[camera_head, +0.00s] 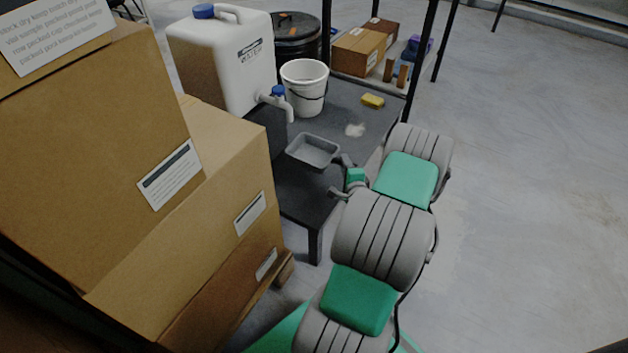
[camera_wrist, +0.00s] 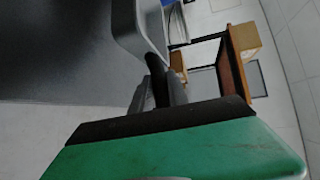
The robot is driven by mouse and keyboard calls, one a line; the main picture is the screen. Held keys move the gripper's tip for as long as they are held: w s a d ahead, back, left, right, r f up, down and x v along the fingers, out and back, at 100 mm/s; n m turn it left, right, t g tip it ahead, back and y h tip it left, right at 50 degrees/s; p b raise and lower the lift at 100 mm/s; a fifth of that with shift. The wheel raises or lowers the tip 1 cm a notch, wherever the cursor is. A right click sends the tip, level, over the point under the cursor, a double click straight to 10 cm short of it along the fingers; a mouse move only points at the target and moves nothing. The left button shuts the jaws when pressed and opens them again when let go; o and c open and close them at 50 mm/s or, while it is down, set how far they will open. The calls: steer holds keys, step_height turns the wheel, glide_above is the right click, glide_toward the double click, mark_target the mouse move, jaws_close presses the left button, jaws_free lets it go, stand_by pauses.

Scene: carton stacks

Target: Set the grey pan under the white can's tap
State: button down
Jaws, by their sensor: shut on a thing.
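The white can (camera_head: 222,65), with a blue cap, stands at the back left of the dark table (camera_head: 345,107). Its tap (camera_head: 287,108) has a blue knob and a spout pointing down over the table. The grey pan (camera_head: 314,150) is in front of the spout, lower and to its right in the head view, apart from it. My gripper (camera_head: 340,176) is shut on the pan's near right side. In the wrist view, the fingers (camera_wrist: 165,85) meet at the pan's rim (camera_wrist: 140,25). I cannot tell whether the pan touches the tabletop.
A white bucket (camera_head: 304,88) stands just right of the tap. A yellow sponge (camera_head: 372,101) and a pale patch (camera_head: 355,130) are on the table farther right. Stacked cartons (camera_head: 120,130) block the left, close to the table. Open floor (camera_head: 530,180) lies at the right.

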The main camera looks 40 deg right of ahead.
steer(key=w+a+f, duration=0.1)
steer(key=f, duration=0.1)
steer(key=w+a+f+b, duration=0.1)
steer(key=w+f, duration=0.1)
steer(key=w+a+f+b, duration=0.1)
steer(key=w+a+f, duration=0.1)
steer(key=shift+w+f, duration=0.25)
steer(key=shift+f, duration=0.05)
step_height(320, 180, down, 4)
steer(key=b, duration=0.2)
steer(key=shift+w+r+b, duration=0.15)
steer(key=shift+b, duration=0.25)
steer(key=shift+r, duration=0.2)
steer(key=shift+f, duration=0.15)
steer(key=c, duration=1.7)
jaws_free()
steer(key=o, duration=0.4)
steer(key=shift+a, duration=0.1)
steer(key=p+v, duration=0.1)
steer(key=v, duration=1.1)
steer(key=shift+p, duration=0.3)
